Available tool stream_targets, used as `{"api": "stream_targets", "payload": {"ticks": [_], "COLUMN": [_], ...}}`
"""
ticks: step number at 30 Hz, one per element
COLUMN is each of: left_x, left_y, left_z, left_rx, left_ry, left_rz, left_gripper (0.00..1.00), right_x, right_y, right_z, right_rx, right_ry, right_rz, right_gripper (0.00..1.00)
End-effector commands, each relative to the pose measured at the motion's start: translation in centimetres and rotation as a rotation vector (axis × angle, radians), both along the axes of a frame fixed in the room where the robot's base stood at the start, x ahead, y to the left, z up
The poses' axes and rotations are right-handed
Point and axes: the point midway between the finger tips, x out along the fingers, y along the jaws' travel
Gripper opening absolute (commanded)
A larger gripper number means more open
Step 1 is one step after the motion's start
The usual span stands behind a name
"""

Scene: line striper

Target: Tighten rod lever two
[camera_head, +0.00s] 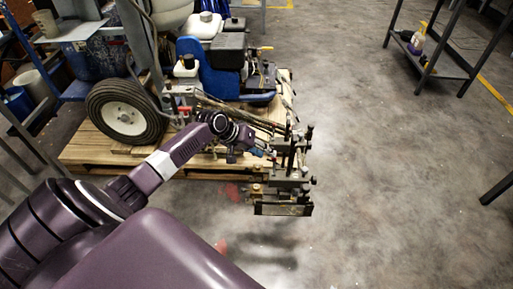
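The line striper (222,80) stands on a wooden pallet (88,152), with a blue body and a large white-hubbed wheel. Its dark metal bracket assembly (292,183) with rods and small knobs juts past the pallet's right front corner, above the floor. My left arm reaches in from the lower left. My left gripper (262,150) is at the left side of this bracket assembly, close to its upright rods. The fingers are small and dark against the metal parts, so I cannot tell whether they touch a lever or which lever is number two. My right gripper is out of view.
The concrete floor (400,190) to the right of the striper is clear. A dark metal rack (440,70) at the upper right holds bottles (417,40). Blue buckets (18,102) and shelving crowd the left side. A dark leg stands at the right edge.

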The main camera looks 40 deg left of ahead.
Motion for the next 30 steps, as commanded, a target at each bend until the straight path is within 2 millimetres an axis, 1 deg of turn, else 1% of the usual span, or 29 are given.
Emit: {"api": "stream_targets", "payload": {"ticks": [1,3,6,9,15,28,30], "left_x": [-0.7,-1.3,-2.0,-2.5,-2.8,-2.7,-3.0], "left_y": [0.5,0.8,1.3,1.5,1.6,1.6,1.2], "left_z": [0.8,1.7,2.9,3.6,4.0,3.9,3.6], "left_rx": [0.005,0.005,0.002,0.001,0.001,0.0,0.004], "left_ry": [-0.001,0.0,-0.001,0.001,0.001,0.001,0.005], "left_rz": [-0.001,-0.002,-0.001,-0.001,0.0,-0.001,-0.01], "left_gripper": [0.32,0.32,0.32,0.32,0.32,0.32,0.32], "right_x": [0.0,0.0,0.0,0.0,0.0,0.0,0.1], "right_y": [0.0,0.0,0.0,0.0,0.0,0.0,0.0], "right_z": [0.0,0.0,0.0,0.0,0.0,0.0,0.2], "right_rx": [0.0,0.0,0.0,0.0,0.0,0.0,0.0], "right_ry": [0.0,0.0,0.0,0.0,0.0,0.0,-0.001], "right_rz": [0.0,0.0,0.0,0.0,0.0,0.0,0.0], "right_gripper": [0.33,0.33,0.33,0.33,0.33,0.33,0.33]}}
